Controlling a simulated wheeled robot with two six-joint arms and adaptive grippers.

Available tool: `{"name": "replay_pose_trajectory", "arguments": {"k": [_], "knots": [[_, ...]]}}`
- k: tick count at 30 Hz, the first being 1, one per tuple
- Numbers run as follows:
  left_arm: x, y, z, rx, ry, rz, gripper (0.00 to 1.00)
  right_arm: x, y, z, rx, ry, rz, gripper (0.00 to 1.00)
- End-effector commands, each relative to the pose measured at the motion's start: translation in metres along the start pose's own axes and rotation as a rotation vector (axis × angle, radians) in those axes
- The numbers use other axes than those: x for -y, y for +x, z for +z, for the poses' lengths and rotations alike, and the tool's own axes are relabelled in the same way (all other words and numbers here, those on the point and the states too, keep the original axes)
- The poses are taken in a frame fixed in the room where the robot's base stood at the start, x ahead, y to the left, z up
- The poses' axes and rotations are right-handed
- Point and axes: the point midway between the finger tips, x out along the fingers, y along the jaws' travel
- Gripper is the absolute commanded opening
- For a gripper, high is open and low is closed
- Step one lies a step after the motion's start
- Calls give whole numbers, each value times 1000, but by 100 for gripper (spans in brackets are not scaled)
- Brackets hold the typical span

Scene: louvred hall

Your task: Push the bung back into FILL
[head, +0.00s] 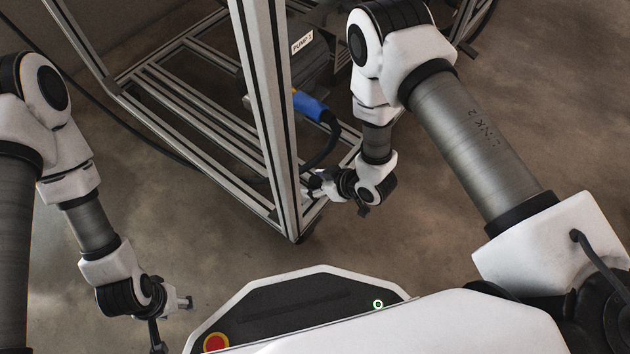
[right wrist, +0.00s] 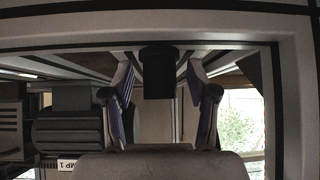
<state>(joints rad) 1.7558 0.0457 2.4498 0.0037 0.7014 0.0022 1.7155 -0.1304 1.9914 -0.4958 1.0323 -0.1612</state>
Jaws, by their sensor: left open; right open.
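My right gripper (head: 313,186) is low beside the metal frame's near corner post (head: 272,110) in the head view. In the right wrist view my right gripper (right wrist: 160,88) is open, its two fingers spread apart. A dark, blunt cylinder (right wrist: 158,72) shows between the fingers there, with a gap on both sides; it may be the bung, but I cannot tell. No FILL marking or opening can be made out in either view. My left gripper (head: 184,302) is open and empty over the bare floor at the lower left.
Frame rails (head: 180,112) crowd my right gripper. The floor (head: 420,230) is clear.

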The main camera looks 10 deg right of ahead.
Motion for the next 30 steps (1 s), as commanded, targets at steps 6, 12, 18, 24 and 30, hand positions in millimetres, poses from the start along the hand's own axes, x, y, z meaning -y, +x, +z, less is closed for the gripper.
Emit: {"name": "replay_pose_trajectory", "arguments": {"k": [6, 12, 18, 24, 30], "knots": [[0, -2, 0, 0, 0, 0, 56, 0, 0, 0, -1, 0, 0, 55], [0, -2, 0, 0, 0, 0, 56, 0, 0, 0, 0, 0, 0, 0], [0, -4, 0, 0, 0, 0, 56, 0, -2, -2, 0, 0, 0, 0], [0, -9, 0, 0, 0, 0, 56, 0, -5, -5, 0, 0, 0, 0], [0, -21, 0, 1, 0, 0, 56, 0, -14, -14, -1, 0, 0, 0]]}}
